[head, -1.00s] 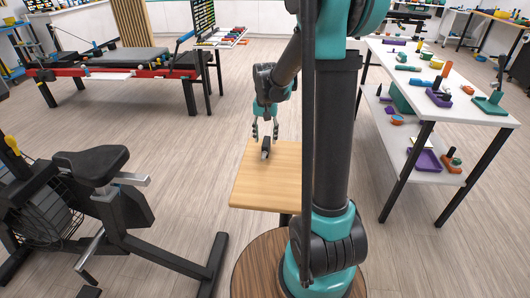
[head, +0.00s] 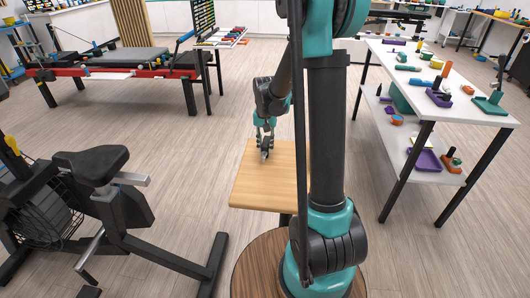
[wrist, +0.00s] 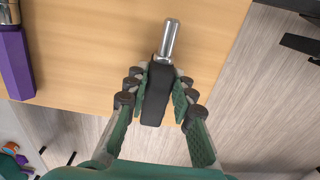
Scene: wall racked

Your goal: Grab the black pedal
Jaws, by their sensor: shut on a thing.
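The black pedal (wrist: 157,96) has a dark block body and a silver metal spindle that points away from my gripper in the wrist view. It is at the edge of the small wooden table (head: 245,188). My gripper (wrist: 158,104) has its green-padded fingers on both sides of the pedal body, shut on it. In the head view my gripper (head: 265,148) is low over the table top, and the pedal (head: 265,155) shows only in part between the fingers. I cannot tell whether the pedal still touches the table.
A purple object with a silver top (wrist: 16,62) shows at the left of the wrist view. An exercise bike (head: 100,195) stands left of the table. A white shelf table (head: 445,85) with several small coloured objects stands to the right. Open floor lies between.

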